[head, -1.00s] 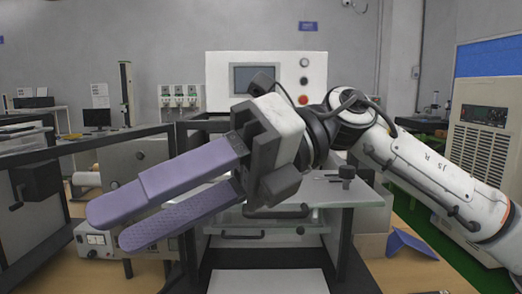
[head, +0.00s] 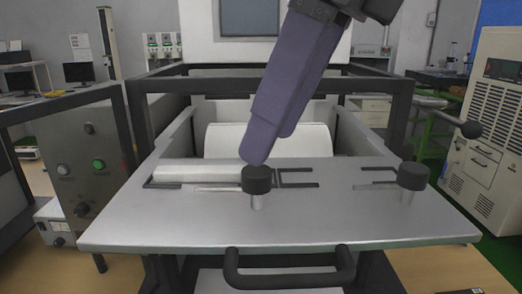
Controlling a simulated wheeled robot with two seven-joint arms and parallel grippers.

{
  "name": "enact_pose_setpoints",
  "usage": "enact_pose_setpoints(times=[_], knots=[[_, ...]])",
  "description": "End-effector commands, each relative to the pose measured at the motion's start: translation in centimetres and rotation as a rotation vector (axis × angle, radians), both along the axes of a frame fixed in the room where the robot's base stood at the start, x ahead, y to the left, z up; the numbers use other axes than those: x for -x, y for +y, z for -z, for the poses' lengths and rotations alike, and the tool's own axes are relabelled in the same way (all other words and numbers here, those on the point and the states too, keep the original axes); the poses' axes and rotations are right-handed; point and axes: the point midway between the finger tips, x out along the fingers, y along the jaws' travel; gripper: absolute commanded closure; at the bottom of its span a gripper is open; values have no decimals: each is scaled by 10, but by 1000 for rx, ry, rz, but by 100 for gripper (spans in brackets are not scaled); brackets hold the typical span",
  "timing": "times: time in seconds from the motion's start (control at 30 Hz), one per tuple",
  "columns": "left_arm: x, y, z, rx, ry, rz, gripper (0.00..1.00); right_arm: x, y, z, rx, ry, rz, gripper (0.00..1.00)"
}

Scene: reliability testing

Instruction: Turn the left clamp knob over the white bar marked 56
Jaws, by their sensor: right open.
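The left clamp knob (head: 256,181) is a black round cap on a short metal post, standing on the grey metal plate (head: 330,225). The white bar (head: 198,172) lies on the plate to the left of the knob, with its right end by the knob. I cannot read any number on it. My right gripper (head: 269,149) reaches down from the top with two purple fingers, which overlap in this view. It is open, and its fingertips are just above and behind the left knob. I cannot tell whether they touch it. My left gripper is not in view.
A second black clamp knob (head: 413,177) stands on the right of the plate. A black handle (head: 288,270) sticks out at the front edge. A dark frame (head: 140,125) surrounds the back, with a white roller (head: 268,140) inside. The plate's front is clear.

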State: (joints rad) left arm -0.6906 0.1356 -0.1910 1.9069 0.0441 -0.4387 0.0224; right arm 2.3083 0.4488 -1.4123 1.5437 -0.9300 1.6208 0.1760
Motion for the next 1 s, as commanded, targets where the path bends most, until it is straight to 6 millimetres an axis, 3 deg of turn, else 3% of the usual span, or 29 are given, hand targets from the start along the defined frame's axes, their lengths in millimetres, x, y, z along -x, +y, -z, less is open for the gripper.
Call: enact_pose_setpoints(times=[0.1, 0.3, 0.63, 0.9, 1.0], knots=[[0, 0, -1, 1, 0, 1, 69, -3, 7, 19, 2, 1, 0, 57], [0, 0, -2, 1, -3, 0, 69, -7, 14, 38, -1, 0, 0, 57], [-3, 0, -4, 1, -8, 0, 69, -8, 16, 42, -2, 0, 0, 57], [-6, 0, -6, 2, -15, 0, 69, -7, 16, 41, -2, 0, 0, 98], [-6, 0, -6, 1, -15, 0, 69, -7, 16, 41, -2, 0, 2, 98]])
